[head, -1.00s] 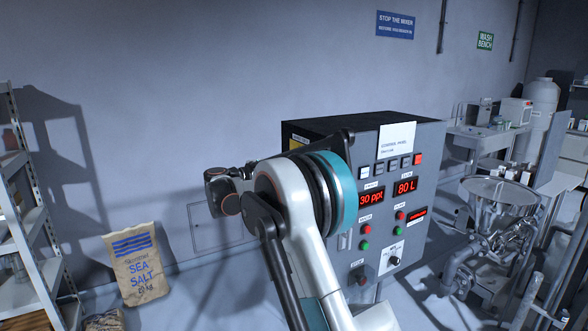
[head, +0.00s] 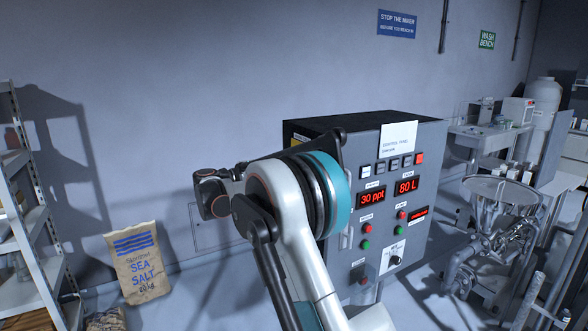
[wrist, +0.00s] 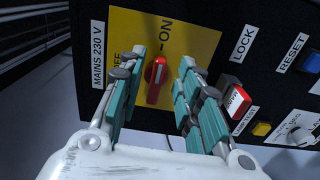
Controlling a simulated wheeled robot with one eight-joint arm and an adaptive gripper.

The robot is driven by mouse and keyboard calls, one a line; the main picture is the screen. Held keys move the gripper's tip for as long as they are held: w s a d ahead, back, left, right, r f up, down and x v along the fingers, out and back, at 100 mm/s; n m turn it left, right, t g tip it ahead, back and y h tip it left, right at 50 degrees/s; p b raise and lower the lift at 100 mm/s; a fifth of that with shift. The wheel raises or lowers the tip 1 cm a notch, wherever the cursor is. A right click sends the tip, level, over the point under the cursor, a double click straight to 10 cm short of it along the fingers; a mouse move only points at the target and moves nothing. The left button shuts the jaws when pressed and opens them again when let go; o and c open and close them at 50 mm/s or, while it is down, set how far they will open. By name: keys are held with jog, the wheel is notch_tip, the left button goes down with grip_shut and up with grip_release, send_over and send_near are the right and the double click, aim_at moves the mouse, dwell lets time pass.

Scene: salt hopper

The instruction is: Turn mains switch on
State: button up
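The mains switch (wrist: 155,80) is a red rotary handle on a yellow plate (wrist: 196,42) marked ON and OFF, beside a "MAINS 230 V" label. In the wrist view its upper end points towards the ON mark; OFF is to its left, partly covered by a finger. My gripper (wrist: 163,66) is open, with one teal-padded finger on each side of the handle. Gaps show between handle and pads; I see no clear contact. In the head view my arm hides the switch and gripper, in front of the control cabinet (head: 428,165).
A shelf (head: 30,240) and sea salt sack (head: 138,265) stand left. Mixing equipment (head: 490,230) stands right.

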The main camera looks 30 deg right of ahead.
jog(key=a, duration=0.9)
jog(key=shift+s, duration=0.15)
jog(key=shift+d, duration=0.1)
